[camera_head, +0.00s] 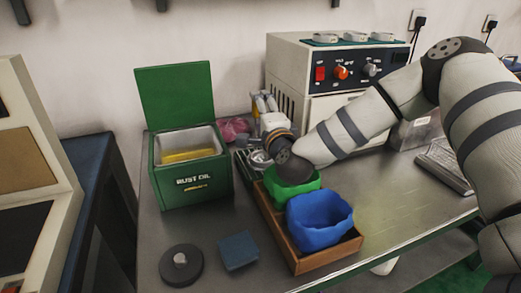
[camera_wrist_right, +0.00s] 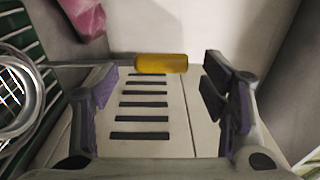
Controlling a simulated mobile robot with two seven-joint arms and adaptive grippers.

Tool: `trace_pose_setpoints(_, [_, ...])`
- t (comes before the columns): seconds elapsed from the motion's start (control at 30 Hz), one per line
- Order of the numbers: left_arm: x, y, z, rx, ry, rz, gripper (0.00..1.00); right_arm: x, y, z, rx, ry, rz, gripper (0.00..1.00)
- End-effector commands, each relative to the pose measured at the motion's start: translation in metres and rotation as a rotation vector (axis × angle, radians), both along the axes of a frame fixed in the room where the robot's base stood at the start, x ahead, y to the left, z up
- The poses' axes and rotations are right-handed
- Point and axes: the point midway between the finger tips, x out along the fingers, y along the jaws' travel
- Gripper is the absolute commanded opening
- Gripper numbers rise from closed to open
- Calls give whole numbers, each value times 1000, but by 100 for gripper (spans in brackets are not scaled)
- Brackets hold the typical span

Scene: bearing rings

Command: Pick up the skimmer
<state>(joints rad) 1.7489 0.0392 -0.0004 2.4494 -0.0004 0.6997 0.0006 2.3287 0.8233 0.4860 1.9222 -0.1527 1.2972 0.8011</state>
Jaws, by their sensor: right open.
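A round wire-mesh piece with a metal rim, which looks like the skimmer (camera_wrist_right: 12,98), is cut off at the left edge of the right wrist view. In the head view a small round metal shape (camera_head: 260,158) beside my right wrist seems to be the same thing. My right gripper (camera_head: 268,104) is behind the green bin, partly hidden by my own wrist. In the wrist view its fingers (camera_wrist_right: 160,85) are spread, with nothing held between them. A yellow cylinder (camera_wrist_right: 160,63) lies just beyond the fingertips; I cannot tell whether it belongs to the skimmer. My left gripper is not in view.
A wooden tray (camera_head: 301,260) holds a green bin (camera_head: 300,186) and a blue bin (camera_head: 320,221). An open green rust oil box (camera_head: 190,185) stands left. A white machine (camera_head: 290,75) stands behind. A pink cloth (camera_head: 232,130) lies near the wall.

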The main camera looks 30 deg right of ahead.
Motion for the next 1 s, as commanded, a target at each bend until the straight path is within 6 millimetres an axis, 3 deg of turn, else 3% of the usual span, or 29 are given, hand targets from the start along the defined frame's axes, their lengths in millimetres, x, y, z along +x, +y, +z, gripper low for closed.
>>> trace_pose_setpoints(0.17, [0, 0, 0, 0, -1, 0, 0, 1, 0, 1, 1, -1, 1, 67])
trace_pose_setpoints(0.27, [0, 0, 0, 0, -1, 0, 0, 1, 0, 1, 1, -1, 0, 49])
trace_pose_setpoints(0.47, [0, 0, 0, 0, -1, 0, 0, 0, 0, 1, 1, -1, 0, 3])
trace_pose_setpoints(0.5, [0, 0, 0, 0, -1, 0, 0, 0, 0, 1, 1, -1, 0, 0])
trace_pose_setpoints(0.8, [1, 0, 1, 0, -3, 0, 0, 1, 0, 4, 1, -4, 0, 0])
trace_pose_setpoints(1.0, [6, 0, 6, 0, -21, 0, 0, 0, 0, 26, 0, -10, 1, 0])
